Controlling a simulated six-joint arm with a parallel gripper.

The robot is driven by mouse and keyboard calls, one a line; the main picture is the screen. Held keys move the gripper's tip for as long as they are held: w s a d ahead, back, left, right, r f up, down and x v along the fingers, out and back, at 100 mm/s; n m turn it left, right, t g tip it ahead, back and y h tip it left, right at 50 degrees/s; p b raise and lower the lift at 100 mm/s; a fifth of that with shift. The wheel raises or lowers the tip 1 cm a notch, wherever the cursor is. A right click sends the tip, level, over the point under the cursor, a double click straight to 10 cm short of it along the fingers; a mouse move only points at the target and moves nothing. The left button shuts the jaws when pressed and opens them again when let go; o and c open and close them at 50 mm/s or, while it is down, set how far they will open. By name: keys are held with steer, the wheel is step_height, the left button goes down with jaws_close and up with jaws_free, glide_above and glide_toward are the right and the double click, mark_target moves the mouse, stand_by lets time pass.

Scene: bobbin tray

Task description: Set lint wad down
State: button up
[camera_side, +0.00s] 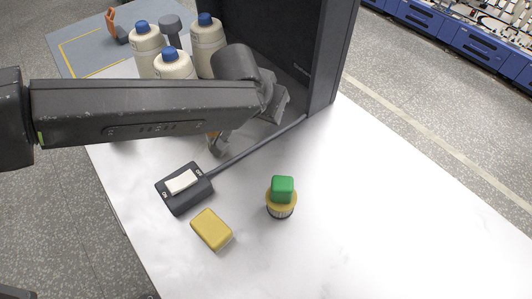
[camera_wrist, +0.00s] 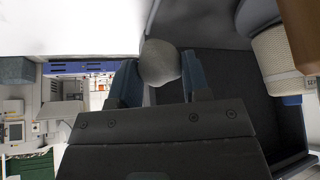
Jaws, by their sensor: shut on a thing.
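The lint wad (camera_wrist: 160,62) is a rounded grey lump in the wrist view. My gripper (camera_wrist: 158,82) is shut on it, with one blue-grey finger on each side. The wad stands out beyond the fingertips, against a dark panel and a pale surface. In the side view my arm crosses in front of the dark cabinet. My gripper's fingers and the wad cannot be made out clearly there.
A switch box (camera_side: 184,188) with a white rocker, a yellow sponge (camera_side: 212,229) and a green-topped brush (camera_side: 281,196) are on the white table (camera_side: 370,220). Blue-capped bottles (camera_side: 146,48) stand behind my arm. A dark cabinet (camera_side: 330,60) rises at the back. The table's right is clear.

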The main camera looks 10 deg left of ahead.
mark_target(268, 151)
step_height(268, 151, down, 12)
steer(key=shift+f, duration=0.1)
stand_by(0.5)
steer(key=shift+f, duration=0.15)
steer(key=o, duration=0.9)
steer(key=shift+r, duration=0.2)
steer(key=v, duration=1.2)
